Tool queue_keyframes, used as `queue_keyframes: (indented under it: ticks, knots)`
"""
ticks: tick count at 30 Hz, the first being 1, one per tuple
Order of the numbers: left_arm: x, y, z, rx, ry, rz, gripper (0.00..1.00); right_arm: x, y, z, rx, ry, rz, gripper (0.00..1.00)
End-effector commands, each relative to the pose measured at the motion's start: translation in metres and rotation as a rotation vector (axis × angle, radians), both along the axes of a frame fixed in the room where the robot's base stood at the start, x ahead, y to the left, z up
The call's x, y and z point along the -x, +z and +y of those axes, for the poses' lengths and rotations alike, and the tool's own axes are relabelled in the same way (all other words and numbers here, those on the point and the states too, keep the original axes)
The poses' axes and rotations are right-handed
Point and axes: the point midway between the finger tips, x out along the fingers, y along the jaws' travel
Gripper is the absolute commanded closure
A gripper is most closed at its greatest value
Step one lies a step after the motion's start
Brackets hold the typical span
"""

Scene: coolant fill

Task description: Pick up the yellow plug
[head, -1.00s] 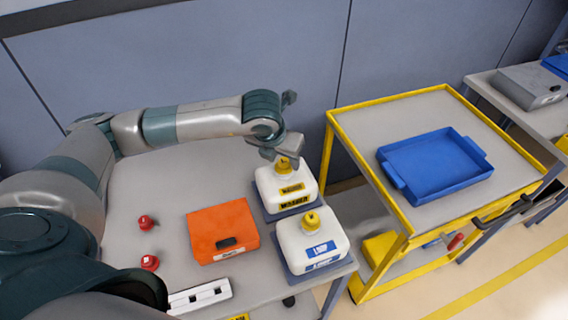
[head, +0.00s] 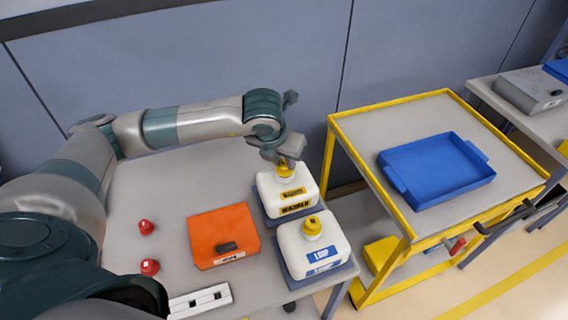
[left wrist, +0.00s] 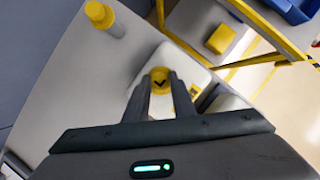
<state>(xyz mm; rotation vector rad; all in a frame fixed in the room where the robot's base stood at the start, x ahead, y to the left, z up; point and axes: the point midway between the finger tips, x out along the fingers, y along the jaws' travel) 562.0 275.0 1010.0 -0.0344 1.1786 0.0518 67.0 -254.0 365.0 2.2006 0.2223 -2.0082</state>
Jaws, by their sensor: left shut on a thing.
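The yellow plug (head: 286,169) is at the top of the rear white jug (head: 277,190), which has a yellow label. My left gripper (head: 285,158) reaches down over it from the left and hides part of it. In the left wrist view, the yellow plug (left wrist: 159,80), with a dark mark on top, sits between the two fingertips (left wrist: 158,83), which are shut on it. The white jug (left wrist: 185,68) is directly beneath. I cannot tell whether the plug is still seated in the jug. My right gripper is not in view.
A second white jug (head: 330,254) with a yellow cap (head: 312,226) stands close in front. An orange case (head: 222,237) and two red knobs (head: 147,227) are on the table. A yellow cart (head: 345,125) with a blue tray (head: 436,170) stands to the right.

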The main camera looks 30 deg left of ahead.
Motion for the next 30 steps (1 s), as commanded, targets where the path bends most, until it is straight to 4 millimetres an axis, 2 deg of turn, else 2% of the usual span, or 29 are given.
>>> queue_keyframes:
  ticks: [7,21,24,30]
  knots:
    - [-0.001,0.029,-0.001,0.001,-0.002,-0.007,0.99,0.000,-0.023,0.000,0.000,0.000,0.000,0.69]
    - [-0.007,0.079,-0.085,0.003,-0.006,-0.004,0.99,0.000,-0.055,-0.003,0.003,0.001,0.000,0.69]
    - [-0.007,0.090,-0.099,0.001,-0.005,-0.004,0.99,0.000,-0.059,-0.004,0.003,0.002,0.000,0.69]
    - [-0.008,0.099,-0.113,0.001,-0.003,-0.001,0.99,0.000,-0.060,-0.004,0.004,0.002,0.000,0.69]
